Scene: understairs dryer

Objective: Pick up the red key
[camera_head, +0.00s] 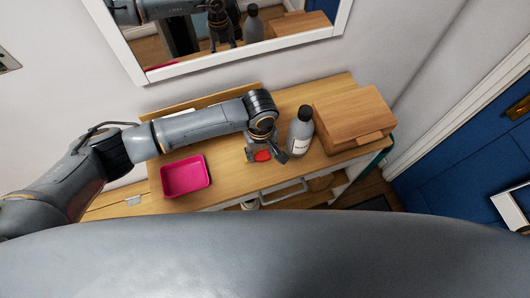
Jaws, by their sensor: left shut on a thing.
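The red key (262,156) shows as a small red patch on or just above the wooden tabletop, close to the front edge. My left gripper (266,154) points down over it and is shut on it. The fingers and wrist hide part of the key, and its shape is hard to make out. I cannot tell whether the key is touching the tabletop. My right gripper is not in view.
A pink tray (165,182) sits left of the gripper. A grey bottle (300,132) stands close on its right, beside a wooden box (350,112). A mirror (160,72) hangs behind. A blue door (470,150) is at the right.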

